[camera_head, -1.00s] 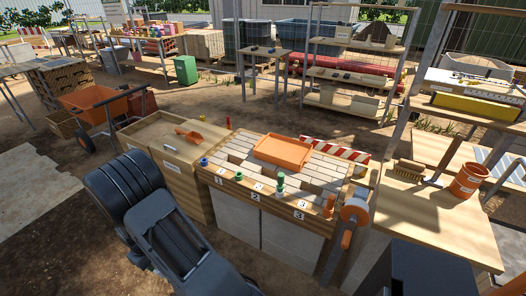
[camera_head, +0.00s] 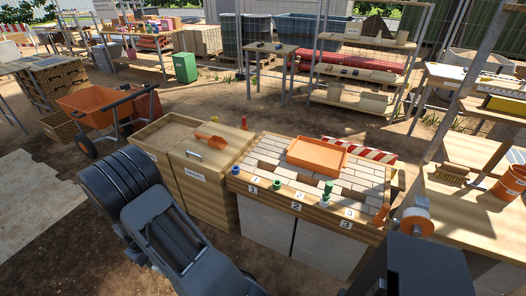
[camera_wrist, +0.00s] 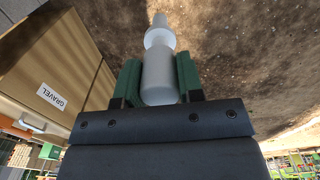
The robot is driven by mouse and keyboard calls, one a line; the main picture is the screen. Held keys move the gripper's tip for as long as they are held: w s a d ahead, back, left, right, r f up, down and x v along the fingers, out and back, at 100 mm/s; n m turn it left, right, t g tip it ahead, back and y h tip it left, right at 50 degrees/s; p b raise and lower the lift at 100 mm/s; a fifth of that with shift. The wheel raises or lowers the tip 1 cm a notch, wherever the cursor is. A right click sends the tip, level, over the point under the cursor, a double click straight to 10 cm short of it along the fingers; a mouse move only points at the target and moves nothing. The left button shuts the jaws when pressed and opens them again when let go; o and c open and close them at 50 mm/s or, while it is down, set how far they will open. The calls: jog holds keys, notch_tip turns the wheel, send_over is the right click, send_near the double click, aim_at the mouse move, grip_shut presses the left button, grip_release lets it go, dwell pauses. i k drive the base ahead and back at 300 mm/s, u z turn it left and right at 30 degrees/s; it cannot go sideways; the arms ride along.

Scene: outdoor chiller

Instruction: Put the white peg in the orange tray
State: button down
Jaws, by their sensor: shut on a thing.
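The white peg (camera_wrist: 159,72) is between the green fingers of my gripper (camera_wrist: 158,80) in the wrist view, its narrower end pointing away from the palm. The fingers are shut on it, and bare soil shows beyond. The orange tray (camera_head: 317,154) lies on the brick-topped bench in the head view, empty as far as I can see.
The bench's front ledge (camera_head: 284,199) has number labels and blue, green and orange pieces. A wooden bin (camera_head: 196,176) with an orange scoop stands left of it. A red-white barrier (camera_head: 359,150) lies behind the tray. An orange wheelbarrow (camera_head: 92,99) stands farther left. Open soil lies between.

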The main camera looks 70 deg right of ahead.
aim_at(327, 160)
jog(key=z, duration=1.55)
